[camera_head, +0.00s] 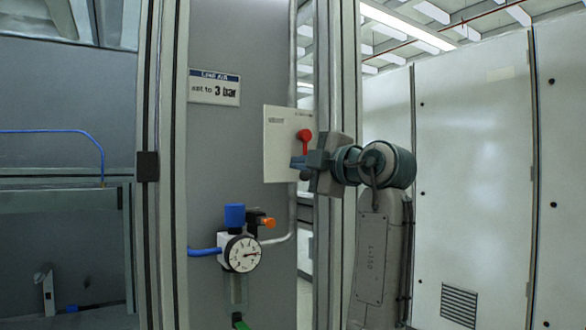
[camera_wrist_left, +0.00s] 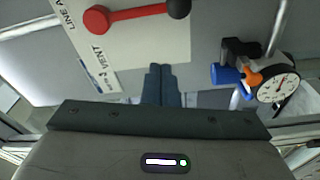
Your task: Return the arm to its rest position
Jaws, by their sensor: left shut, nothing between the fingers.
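My left gripper (camera_head: 297,162) is in front of the white panel (camera_head: 280,170) in the head view. In the left wrist view its two fingers (camera_wrist_left: 160,72) are pressed together with nothing between them. The panel carries a red lever (camera_head: 304,137), which also shows in the left wrist view as a red hub and bar (camera_wrist_left: 120,14) ending in a dark ball. The fingertips appear apart from the lever in the left wrist view. My right gripper is not in view.
A pressure gauge (camera_head: 243,254) with a blue knob (camera_head: 234,216) and an orange part (camera_head: 267,222) sits below the panel. A sign (camera_head: 214,88) reads "set to 3 bar". Metal posts (camera_head: 327,60) stand beside it. White cabinets (camera_head: 470,150) are at the right.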

